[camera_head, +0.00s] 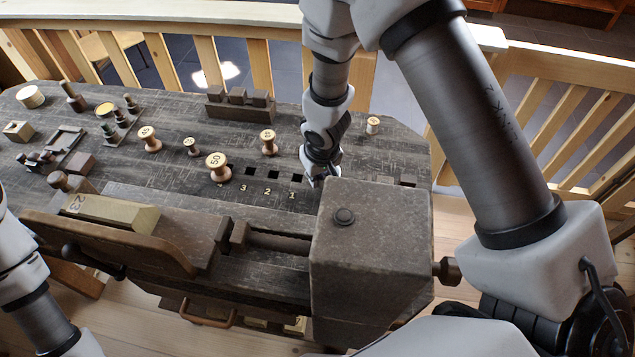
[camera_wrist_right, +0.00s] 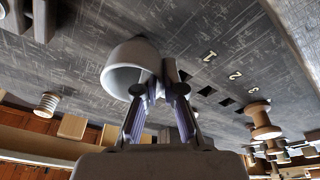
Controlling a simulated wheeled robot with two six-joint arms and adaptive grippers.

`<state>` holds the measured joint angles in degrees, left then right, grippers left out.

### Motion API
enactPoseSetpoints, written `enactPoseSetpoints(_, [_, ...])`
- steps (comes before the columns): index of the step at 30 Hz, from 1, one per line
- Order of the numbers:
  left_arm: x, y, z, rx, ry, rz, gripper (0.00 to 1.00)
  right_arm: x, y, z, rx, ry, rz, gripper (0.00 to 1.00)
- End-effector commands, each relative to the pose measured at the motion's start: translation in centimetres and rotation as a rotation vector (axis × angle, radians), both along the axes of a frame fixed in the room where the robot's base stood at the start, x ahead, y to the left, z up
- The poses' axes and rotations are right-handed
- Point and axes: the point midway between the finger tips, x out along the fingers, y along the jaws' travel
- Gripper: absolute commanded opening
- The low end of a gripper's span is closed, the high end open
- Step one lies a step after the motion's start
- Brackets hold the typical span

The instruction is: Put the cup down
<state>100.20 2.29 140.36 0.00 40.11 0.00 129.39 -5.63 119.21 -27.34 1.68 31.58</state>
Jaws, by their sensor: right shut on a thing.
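The pale grey cup (camera_wrist_right: 130,66) shows in the right wrist view, with its open mouth towards the camera and its closed end towards the dark workbench (camera_head: 160,170). My right gripper (camera_wrist_right: 162,92) is shut on the cup at its side. Whether the cup touches the bench top, I cannot tell. In the head view my right gripper (camera_head: 322,179) is low over the bench, right of the numbered square holes. The cup is hidden there behind the gripper and the big vise block. Only links of my left arm show, at the left edge.
The big block (camera_head: 370,240) stands just in front of my right gripper. Square holes marked 1, 2 and 3 (camera_head: 272,174) lie to its left. Spools stand beyond them, one numbered 50 (camera_head: 218,167). A small spool (camera_head: 373,126) stands at the back right. Bare bench lies between.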

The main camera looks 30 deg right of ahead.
Motion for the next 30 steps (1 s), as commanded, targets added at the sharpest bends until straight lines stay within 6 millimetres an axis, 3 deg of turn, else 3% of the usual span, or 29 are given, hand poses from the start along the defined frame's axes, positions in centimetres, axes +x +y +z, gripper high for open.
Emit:
enactPoseSetpoints(7, [0.0,0.0,-0.2,0.000,-0.001,0.000,0.69,0.0,0.0,-0.2,0.000,0.000,0.000,0.00])
enactPoseSetpoints(9, [0.0,0.0,0.0,0.000,-0.001,0.000,0.69,0.0,0.0,-0.1,0.000,0.000,0.000,0.25])
enactPoseSetpoints(10, [0.0,0.0,0.0,0.000,-0.001,0.000,0.69,0.0,0.0,-0.1,0.000,0.000,0.000,0.33])
enactPoseSetpoints(20, [0.0,0.0,0.2,0.000,-0.001,0.000,0.69,0.0,0.0,0.2,0.000,0.000,0.000,0.33])
enactPoseSetpoints(26, [0.0,0.0,3.0,0.000,-0.001,0.000,0.69,-0.4,0.1,3.3,0.000,0.000,0.001,0.33])
enactPoseSetpoints(30, [0.0,0.0,6.3,0.000,-0.001,0.000,0.69,-1.1,0.2,7.0,0.000,0.000,0.000,0.33])
